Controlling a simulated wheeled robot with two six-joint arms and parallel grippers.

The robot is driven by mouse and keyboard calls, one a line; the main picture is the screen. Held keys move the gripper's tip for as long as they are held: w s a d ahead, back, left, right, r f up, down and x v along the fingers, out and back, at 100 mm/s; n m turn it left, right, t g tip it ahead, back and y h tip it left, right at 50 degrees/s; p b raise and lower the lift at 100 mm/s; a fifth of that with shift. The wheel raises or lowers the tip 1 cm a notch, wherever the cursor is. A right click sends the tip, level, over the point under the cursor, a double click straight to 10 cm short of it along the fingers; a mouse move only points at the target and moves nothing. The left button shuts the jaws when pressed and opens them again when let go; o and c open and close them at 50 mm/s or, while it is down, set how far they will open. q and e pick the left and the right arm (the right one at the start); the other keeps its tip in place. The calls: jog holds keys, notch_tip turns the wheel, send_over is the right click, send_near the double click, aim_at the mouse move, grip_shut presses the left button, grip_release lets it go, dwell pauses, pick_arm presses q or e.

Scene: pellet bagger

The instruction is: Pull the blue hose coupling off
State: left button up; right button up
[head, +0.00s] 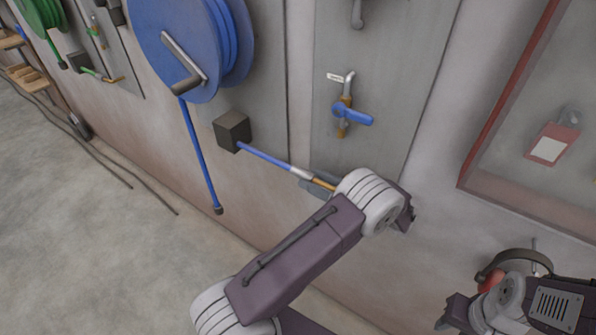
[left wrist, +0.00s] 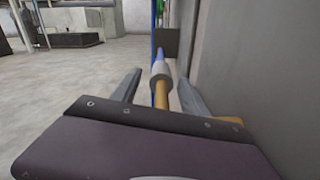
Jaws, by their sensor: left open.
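The blue hose (head: 263,155) runs from a dark box on the wall to a pale silver coupling (head: 301,172). A brass fitting (head: 323,184) continues from the coupling toward my left wrist. In the left wrist view the silver coupling (left wrist: 161,71) and brass fitting (left wrist: 161,97) lie between the two fingers. My left gripper (left wrist: 160,92) is open, with a visible gap on its left side; contact on the right is unclear. In the head view my wrist hides part of the fitting. My right gripper (head: 448,314) is partly seen at bottom right; its fingers are unclear.
A blue hose reel (head: 180,45) hangs above, with a blue hose hanging down. A blue-handled valve (head: 350,114) is on the panel above my left wrist. A red-framed case (head: 514,212) is at right. The floor at left is mostly clear, with dark cables.

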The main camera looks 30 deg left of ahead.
aim_at(297, 172)
pick_arm(q)
jog(key=a, duration=0.6)
jog(key=shift+w, duration=0.3)
jog(key=shift+f, duration=0.1)
grip_shut()
dwell(0.8)
